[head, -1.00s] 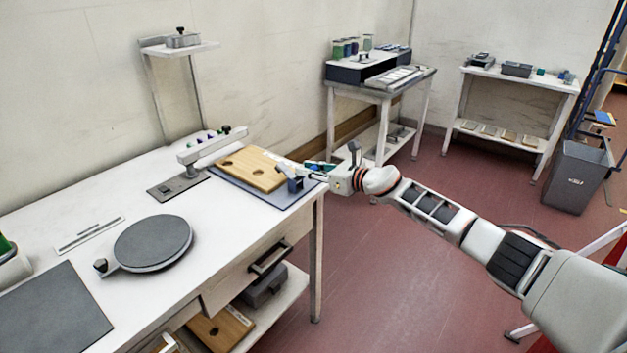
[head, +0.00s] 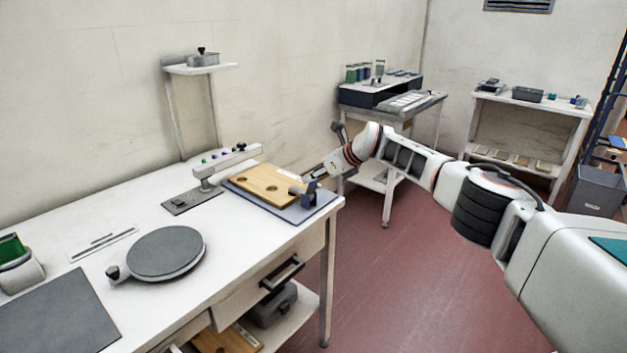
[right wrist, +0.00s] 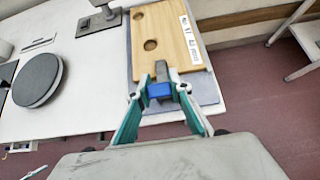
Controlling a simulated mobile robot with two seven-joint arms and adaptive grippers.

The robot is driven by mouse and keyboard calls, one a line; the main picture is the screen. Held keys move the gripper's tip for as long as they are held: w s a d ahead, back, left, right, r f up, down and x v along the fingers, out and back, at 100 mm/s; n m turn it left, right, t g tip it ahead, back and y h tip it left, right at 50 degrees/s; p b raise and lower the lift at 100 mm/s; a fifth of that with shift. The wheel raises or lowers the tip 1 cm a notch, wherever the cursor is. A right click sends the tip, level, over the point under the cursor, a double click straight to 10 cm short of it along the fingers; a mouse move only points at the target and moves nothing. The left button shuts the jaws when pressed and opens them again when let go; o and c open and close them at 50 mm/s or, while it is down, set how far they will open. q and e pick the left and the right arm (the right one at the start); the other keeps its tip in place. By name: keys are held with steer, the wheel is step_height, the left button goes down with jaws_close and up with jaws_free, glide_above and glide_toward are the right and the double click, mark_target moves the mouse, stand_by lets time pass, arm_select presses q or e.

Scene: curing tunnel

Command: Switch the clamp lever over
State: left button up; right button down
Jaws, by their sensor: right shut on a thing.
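The clamp (head: 313,197) is a small blue-grey block at the near right edge of the wooden board (head: 262,183). A short dark lever piece points from it over the board. My right gripper (head: 308,180) reaches in from the right, tilted downward, with its fingertips at the clamp. In the right wrist view its teal-sided fingers (right wrist: 165,86) are closed around the blue clamp part (right wrist: 159,91). A grey lever piece (right wrist: 162,70) sticks out beyond them over the board. The fingers hide part of the clamp. My left gripper is not in view.
The board lies on a grey mat (head: 315,211) at the right end of the white bench. A post with an overhanging arm (head: 228,161) stands left of it. A round dark turntable (head: 165,252) sits further left. The floor right of the bench is clear.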

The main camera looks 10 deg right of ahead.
steer(key=shift+w+r, duration=0.1)
stand_by(0.4)
steer(key=c, duration=1.8)
jaws_free()
steer(key=shift+v, duration=5.9)
